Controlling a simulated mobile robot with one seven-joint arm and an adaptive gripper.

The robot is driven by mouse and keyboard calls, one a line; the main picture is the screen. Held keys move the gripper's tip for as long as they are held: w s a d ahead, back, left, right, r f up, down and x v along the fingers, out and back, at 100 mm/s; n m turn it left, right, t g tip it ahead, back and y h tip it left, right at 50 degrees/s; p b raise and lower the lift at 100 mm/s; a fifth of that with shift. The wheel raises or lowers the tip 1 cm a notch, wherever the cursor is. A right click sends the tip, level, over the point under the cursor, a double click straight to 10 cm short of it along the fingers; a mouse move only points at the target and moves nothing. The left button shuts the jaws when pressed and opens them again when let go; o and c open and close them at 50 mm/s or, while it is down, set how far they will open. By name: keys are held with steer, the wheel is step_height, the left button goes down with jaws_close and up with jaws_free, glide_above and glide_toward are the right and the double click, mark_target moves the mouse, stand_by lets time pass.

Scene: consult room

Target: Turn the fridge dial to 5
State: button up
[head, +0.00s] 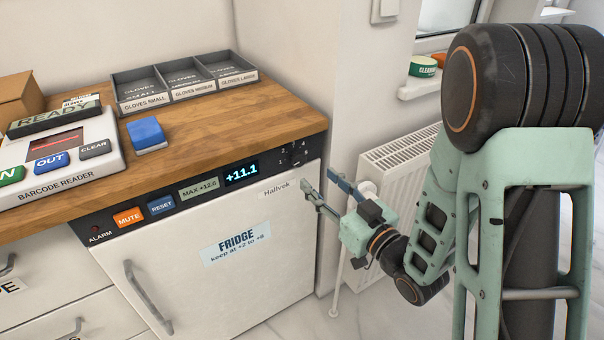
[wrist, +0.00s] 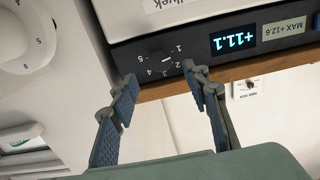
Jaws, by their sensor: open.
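The fridge (head: 222,255) stands under a wooden counter, with a dark control strip along its top. Its small dark dial (head: 297,156) is at the right end of the strip, beside the +11.1 display (head: 241,175). In the wrist view the dial (wrist: 161,61) shows rotated, with numbers 1 to 5 around it; its pointer is too small to read surely. My gripper (head: 317,182) is to the right of the dial in the head view, apart from it. In the wrist view my gripper (wrist: 158,77) is open and empty, its fingertips spread before the dial.
A white radiator (head: 400,160) stands right of the fridge, with a numbered round valve (wrist: 22,38) near my gripper. The counter (head: 205,130) overhangs the strip and holds a barcode reader (head: 60,160), a blue block (head: 146,132) and a glove tray (head: 183,83).

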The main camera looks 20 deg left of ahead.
mark_target(300, 162)
steer(key=shift+w+a+f+b, duration=0.1)
steer(key=shift+a+f+b, duration=0.1)
steer(key=shift+b, duration=0.65)
steer(key=x, duration=0.8)
steer(key=shift+w+r, duration=0.1)
steer(key=shift+r, duration=0.15)
steer(key=c, duration=1.1)
